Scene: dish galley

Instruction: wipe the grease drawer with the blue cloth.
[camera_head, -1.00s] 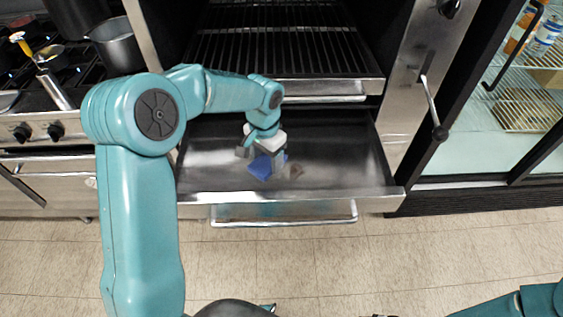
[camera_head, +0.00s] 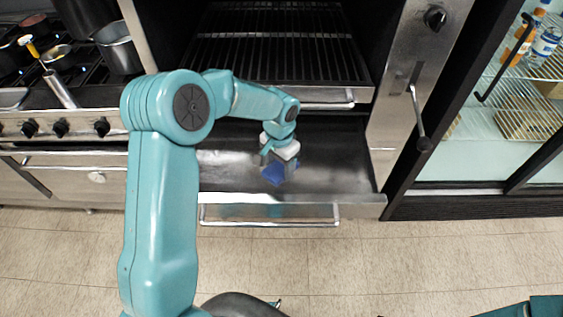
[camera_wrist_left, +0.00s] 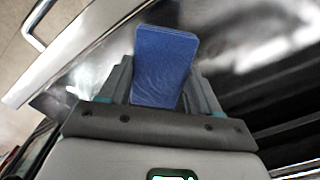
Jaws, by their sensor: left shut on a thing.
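The grease drawer (camera_head: 338,165) is a shallow grey metal tray, pulled out below the grill. The blue cloth (camera_head: 274,174) is in my left gripper (camera_head: 278,163), low over the middle of the drawer floor. In the left wrist view the cloth (camera_wrist_left: 165,62) stands out as a flat blue pad between the two fingers of the left gripper (camera_wrist_left: 163,88), which is shut on it. Whether the cloth touches the floor is hard to tell. No brown mark can be made out in the drawer now; the gripper hides part of the floor. My right gripper is out of view.
A grill rack (camera_head: 285,50) is above the drawer. A bar handle (camera_head: 270,222) runs along the drawer's front. A stove with pots (camera_head: 118,48) stands left. A lever (camera_head: 419,115) hangs on the right post, beside a glass-fronted cabinet (camera_head: 470,150).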

